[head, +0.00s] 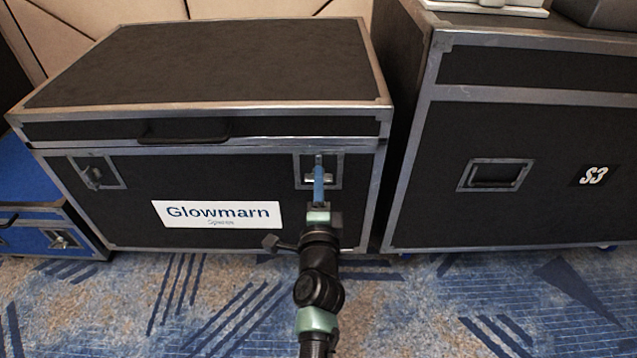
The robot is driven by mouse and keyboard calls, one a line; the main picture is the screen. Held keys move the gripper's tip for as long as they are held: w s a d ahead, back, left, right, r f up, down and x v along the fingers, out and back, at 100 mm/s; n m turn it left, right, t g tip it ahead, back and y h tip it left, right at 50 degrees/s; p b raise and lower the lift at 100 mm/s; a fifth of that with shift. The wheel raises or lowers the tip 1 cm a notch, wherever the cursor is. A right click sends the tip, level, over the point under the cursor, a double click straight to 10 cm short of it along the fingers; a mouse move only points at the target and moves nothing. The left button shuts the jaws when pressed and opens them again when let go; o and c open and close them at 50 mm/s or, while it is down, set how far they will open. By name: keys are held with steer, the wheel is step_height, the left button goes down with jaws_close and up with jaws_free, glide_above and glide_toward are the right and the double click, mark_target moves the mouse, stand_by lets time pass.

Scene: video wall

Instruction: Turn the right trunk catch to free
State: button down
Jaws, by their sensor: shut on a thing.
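A black trunk (120,227) with metal edging and a white "Glowmarn" label (217,214) stands ahead on the carpet, lid down. Its right trunk catch (334,170) sits in a metal-framed recess on the front, right of the label. My gripper (318,174) reaches up to this catch and is shut on it, its blue fingers covering much of it. I cannot tell how far the catch is turned. The left catch (95,175) sits in a similar recess, with nothing touching it.
A larger black case (520,135) marked "S3" stands close on the right, with a recessed handle (495,175). A blue case (30,190) stands at the left. Patterned carpet (190,310) in front is clear apart from my arm.

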steer(key=shift+n, duration=0.4)
steer(key=shift+n+p, duration=0.45)
steer(key=shift+n, duration=8.05)
steer(key=shift+f, duration=0.1)
steer(key=c, duration=1)
jaws_free()
